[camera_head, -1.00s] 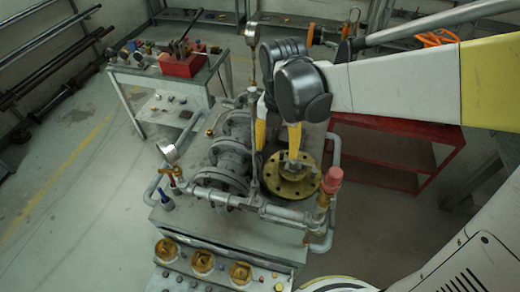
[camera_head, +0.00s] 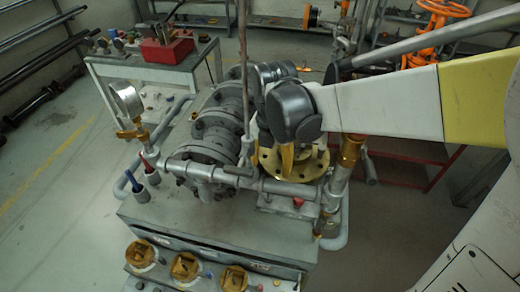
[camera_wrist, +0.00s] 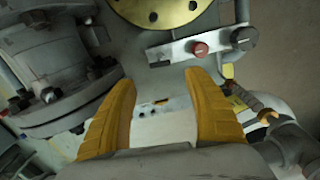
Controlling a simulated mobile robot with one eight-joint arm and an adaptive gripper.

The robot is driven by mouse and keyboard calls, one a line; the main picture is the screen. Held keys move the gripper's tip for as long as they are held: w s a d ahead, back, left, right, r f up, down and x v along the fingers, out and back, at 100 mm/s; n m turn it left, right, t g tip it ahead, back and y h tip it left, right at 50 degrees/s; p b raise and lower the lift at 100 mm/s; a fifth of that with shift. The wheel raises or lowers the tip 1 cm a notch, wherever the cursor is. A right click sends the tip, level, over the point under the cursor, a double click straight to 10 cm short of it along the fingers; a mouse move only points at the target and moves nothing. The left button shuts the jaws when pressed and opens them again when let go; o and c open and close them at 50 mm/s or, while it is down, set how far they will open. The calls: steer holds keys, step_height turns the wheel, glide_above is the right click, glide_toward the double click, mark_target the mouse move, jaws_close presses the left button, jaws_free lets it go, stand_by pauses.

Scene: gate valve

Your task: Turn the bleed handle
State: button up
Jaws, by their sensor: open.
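The valve rig has a line of grey flanged valve bodies (camera_head: 208,140) and a brass flange disc (camera_head: 312,165), whose lower part shows at the top of the wrist view (camera_wrist: 165,12). My gripper (camera_head: 287,160) points down over the disc in the head view. In the wrist view my gripper (camera_wrist: 163,82) has its two yellow fingers apart with nothing between them. A metal bar with a red knob (camera_wrist: 200,48) and a dark knob lies beyond the fingertips. I cannot tell which part is the bleed handle; a red handle (camera_head: 149,166) and a blue handle (camera_head: 134,182) stand at the left.
A pressure gauge (camera_head: 126,100) rises at the left of the rig. A grey pipe (camera_head: 285,187) crosses its front. A workbench (camera_head: 155,75) with a red toolbox stands behind left, and a red shelf (camera_head: 410,185) behind right. Floor at the left is open.

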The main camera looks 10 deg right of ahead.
step_height(320, 180, down, 10)
steer(key=b, duration=0.4)
steer(key=c, duration=1.2)
